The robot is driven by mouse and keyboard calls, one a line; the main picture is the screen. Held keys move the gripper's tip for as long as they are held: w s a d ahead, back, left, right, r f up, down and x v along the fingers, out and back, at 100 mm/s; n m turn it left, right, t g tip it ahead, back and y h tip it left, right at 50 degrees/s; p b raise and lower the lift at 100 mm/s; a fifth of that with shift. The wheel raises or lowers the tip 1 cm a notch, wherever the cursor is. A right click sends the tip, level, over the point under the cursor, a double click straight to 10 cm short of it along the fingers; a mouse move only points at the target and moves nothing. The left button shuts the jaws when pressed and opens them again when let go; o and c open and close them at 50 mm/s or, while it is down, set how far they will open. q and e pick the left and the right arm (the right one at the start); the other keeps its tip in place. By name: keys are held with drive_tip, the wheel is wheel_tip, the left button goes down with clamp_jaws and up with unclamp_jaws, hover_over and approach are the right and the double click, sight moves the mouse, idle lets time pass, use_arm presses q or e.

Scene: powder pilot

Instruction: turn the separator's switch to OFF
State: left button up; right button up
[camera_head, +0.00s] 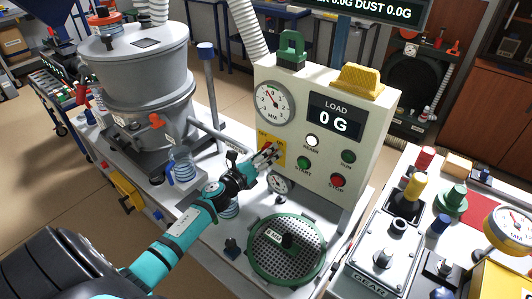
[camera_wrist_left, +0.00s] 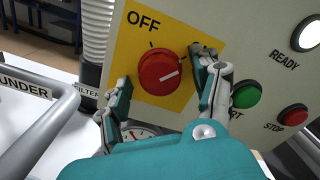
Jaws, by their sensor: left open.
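The separator's switch is a round red knob (camera_wrist_left: 160,72) on a yellow plate (camera_wrist_left: 193,24) marked OFF at its upper left. Its white line points right and slightly up, away from the OFF mark. My left gripper (camera_wrist_left: 163,88) is open, with one finger on each side of the knob. I cannot tell whether the fingers touch it. In the head view, my left gripper (camera_head: 268,157) reaches the yellow plate (camera_head: 277,144) on the white control panel (camera_head: 361,147), and the knob is mostly hidden there. My right gripper is not in view.
Right of the knob are a green START button (camera_wrist_left: 246,95), a red STOP button (camera_wrist_left: 294,115) and a white READY lamp (camera_wrist_left: 309,34). Below my gripper is a small gauge (camera_head: 279,183). A green-rimmed sieve (camera_head: 262,271) stands in front, and a grey separator vessel (camera_head: 140,75) stands left.

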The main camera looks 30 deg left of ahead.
use_arm(q)
drive_tip(key=c, duration=1.2)
